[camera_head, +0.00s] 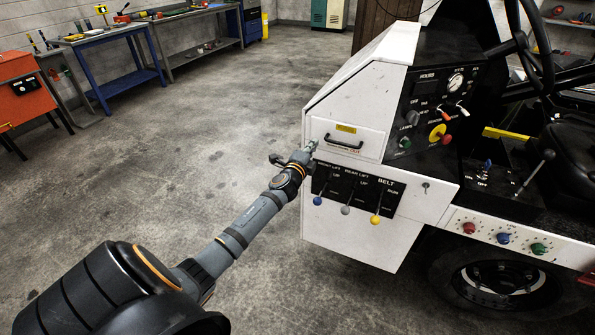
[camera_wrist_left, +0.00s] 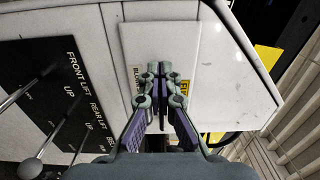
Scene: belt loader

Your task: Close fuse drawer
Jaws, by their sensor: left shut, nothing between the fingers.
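The fuse drawer (camera_head: 374,143) is a white panel with a black bar handle (camera_head: 344,142) and a yellow label, set in the white side of the loader. Its face looks nearly flush; I cannot tell whether a small gap remains. My left gripper (camera_head: 309,147) is shut and empty, its tips at the left edge of the drawer face. In the left wrist view the shut fingers (camera_wrist_left: 162,72) lie in front of the drawer panel (camera_wrist_left: 137,40) and cover its middle. I cannot tell whether they touch it. My right gripper is out of view.
Below the drawer is a black lever panel (camera_head: 328,184) with blue, grey and yellow knobs, close under my left gripper. A dark control panel (camera_head: 437,110) with switches stands to the right. The floor (camera_head: 190,150) left of the loader is clear. Workbenches (camera_head: 110,50) stand far back.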

